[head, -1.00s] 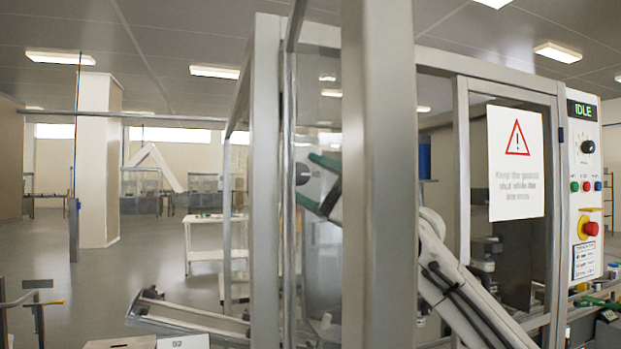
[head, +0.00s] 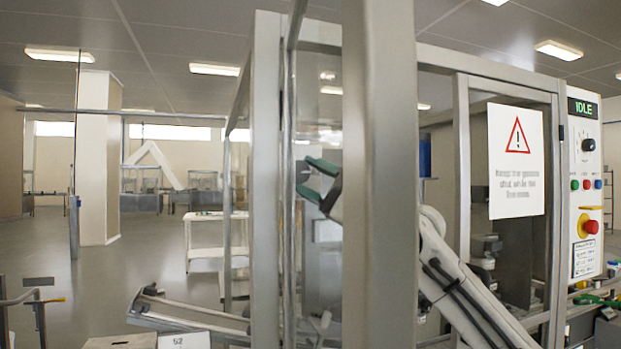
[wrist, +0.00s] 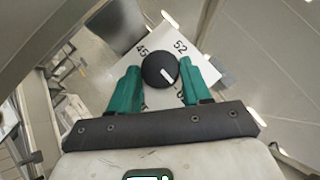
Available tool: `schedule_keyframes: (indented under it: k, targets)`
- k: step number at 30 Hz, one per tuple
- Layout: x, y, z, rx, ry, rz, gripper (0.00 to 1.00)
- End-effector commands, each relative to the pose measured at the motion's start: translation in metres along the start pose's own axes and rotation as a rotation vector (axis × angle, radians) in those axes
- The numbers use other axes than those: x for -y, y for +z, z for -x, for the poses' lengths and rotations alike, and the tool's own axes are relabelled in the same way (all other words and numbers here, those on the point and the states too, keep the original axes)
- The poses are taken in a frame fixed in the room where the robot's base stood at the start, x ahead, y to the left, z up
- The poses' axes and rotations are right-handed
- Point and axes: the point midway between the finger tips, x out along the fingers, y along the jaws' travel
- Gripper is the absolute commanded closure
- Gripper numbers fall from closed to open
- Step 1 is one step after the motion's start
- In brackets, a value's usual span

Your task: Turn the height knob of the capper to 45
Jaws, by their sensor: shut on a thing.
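The height knob (wrist: 160,70) is round and black with a white pointer line. It sits on a white dial plate (wrist: 186,36) marked 45 at upper left and 52 at upper right in the wrist view. The pointer slants to the lower right, away from the 45. Other numbers on the plate are partly hidden by my fingers. My gripper (wrist: 161,68) is shut on the knob, with one green finger on each side. In the head view my gripper (head: 308,177) shows behind the guard's clear panel, and the knob cannot be made out clearly there.
Metal guard posts (head: 379,180) stand in front of my arm in the head view. A guard door with a warning sign (head: 516,160) is at right. Beside it a control panel (head: 586,190) reads IDLE and carries a red stop button (head: 590,227). Open floor lies at left.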

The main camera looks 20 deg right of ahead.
Motion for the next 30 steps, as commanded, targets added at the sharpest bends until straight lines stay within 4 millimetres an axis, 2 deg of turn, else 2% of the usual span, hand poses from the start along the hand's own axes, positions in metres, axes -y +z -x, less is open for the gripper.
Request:
schedule_keyframes:
  k: [14,30]
  targets:
    - [0.008,0.002,-0.003,0.000,0.149,0.140,0.82]
    - [0.017,0.005,-0.006,-0.001,0.507,0.501,0.82]
